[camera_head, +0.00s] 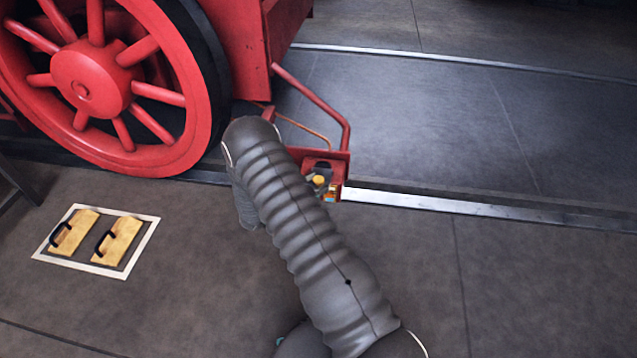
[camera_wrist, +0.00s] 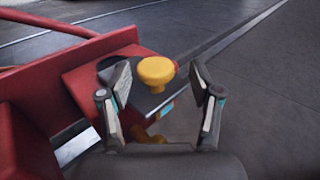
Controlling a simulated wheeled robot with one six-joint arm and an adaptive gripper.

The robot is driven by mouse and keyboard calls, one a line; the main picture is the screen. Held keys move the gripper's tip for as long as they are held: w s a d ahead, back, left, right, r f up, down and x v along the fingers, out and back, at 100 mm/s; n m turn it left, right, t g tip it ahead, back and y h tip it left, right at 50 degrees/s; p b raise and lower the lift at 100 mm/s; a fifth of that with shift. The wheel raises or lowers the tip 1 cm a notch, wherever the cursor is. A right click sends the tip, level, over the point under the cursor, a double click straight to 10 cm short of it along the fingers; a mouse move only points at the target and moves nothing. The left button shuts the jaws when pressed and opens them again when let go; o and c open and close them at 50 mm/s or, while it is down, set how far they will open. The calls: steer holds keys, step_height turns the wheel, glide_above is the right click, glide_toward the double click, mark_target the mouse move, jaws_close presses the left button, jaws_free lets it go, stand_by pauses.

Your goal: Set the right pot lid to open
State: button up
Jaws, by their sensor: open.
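In the head view the yellow knob (camera_head: 319,180) shows on the small red bracket (camera_head: 338,166), just right of my arm. My gripper (camera_wrist: 161,80) is open, with one finger on each side of the knob in the picture. I see no clear contact. In the head view my arm hides most of the gripper.
A big red spoked wheel (camera_head: 92,80) stands at the left. A bent red bar (camera_head: 320,102) rises above the bracket. A steel rail (camera_head: 430,201) runs along the floor. Two wooden blocks with black handles (camera_head: 118,240) lie on a white-framed floor patch. The right floor is clear.

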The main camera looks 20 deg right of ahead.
steer(key=s+a, duration=0.2)
steer(key=a, duration=0.8)
steer(key=shift+a, duration=0.35)
